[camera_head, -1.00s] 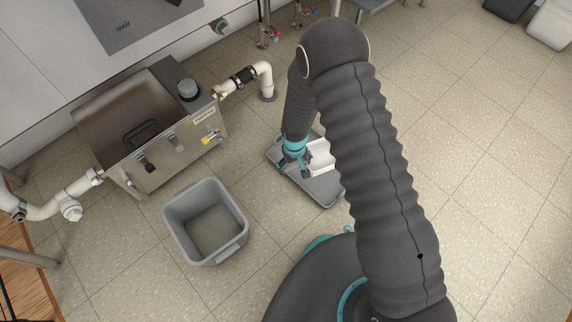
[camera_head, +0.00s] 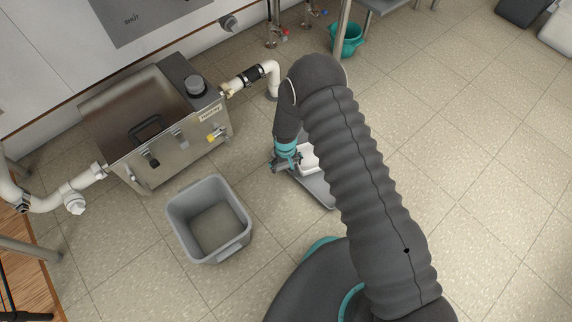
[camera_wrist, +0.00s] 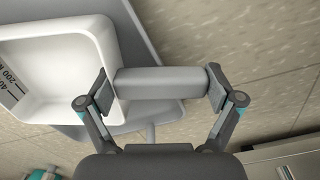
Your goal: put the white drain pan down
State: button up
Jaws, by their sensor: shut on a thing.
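The white drain pan (camera_wrist: 55,65) shows in the wrist view at the upper left, an open square tray with black volume marks on its inner wall. My gripper (camera_wrist: 161,86) is shut on a grey bar-like grip at the pan's right side, one finger at each end. In the head view the pan (camera_head: 309,157) is a small white patch beside my gripper (camera_head: 286,160), partly hidden by my arm. A flat grey tray (camera_head: 320,190) shows below the pan. I cannot tell whether the pan touches it.
A grey basin (camera_head: 210,225) stands on the tiled floor to the left. A steel grease trap (camera_head: 170,135) with white pipes (camera_head: 75,190) is behind it. A teal bucket (camera_head: 346,40) stands at the back.

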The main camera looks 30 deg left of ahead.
jog(key=shift+f, duration=0.1)
jog(key=o, duration=1.2)
notch_tip(320, 180, up, 12)
jog(key=p, duration=0.1)
jog(key=shift+r, duration=0.2)
